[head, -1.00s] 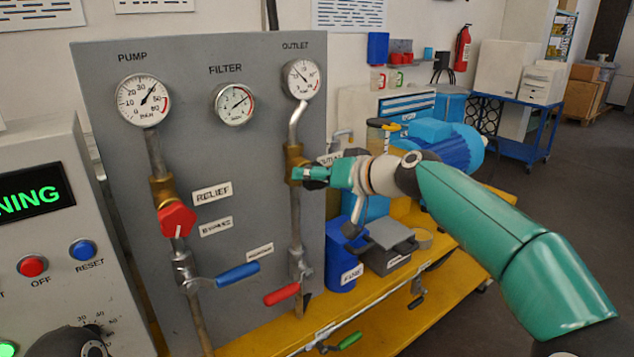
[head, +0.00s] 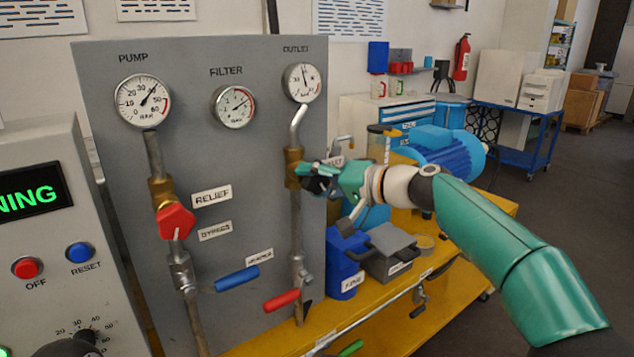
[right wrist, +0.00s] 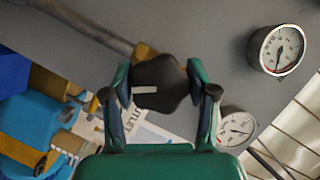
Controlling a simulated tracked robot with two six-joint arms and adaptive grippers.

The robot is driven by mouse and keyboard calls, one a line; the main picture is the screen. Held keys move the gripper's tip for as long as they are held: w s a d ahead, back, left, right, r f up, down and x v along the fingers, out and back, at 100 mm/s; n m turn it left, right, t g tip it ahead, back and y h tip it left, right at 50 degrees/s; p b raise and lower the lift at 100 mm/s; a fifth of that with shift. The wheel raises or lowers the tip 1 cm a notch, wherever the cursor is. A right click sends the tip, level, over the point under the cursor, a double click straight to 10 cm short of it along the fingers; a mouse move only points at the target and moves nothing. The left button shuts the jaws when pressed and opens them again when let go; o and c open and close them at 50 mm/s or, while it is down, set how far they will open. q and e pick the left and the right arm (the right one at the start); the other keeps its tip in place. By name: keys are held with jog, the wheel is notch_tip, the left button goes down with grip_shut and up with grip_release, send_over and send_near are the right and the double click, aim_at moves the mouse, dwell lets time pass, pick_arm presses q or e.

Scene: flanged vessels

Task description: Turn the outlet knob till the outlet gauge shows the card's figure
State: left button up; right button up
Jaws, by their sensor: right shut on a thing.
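My right gripper (head: 312,179) is at the outlet valve's brass body (head: 292,168). In the right wrist view its two fingers (right wrist: 160,92) are shut on the sides of the dark outlet knob (right wrist: 172,75), which bears a white mark. The outlet gauge (head: 302,82) is at the panel's top right, with its needle close to upright. It also shows in the right wrist view (right wrist: 236,128), partly cut off by the gripper. A white card with OUTLET lettering (right wrist: 140,130) is partly hidden behind the gripper; its figure is unreadable. My left gripper is out of view.
The grey panel (head: 240,160) also carries the pump gauge (head: 143,101), filter gauge (head: 233,106), red relief knob (head: 175,222), blue lever (head: 237,279) and red lever (head: 281,300). A blue container (head: 345,265) and grey box (head: 390,250) stand below my right arm.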

jog(key=shift+w+d+r, duration=0.15)
jog(key=shift+d, duration=0.1)
jog(key=o, duration=1.2)
jog(key=shift+a, duration=0.1)
jog(key=v, duration=1.2)
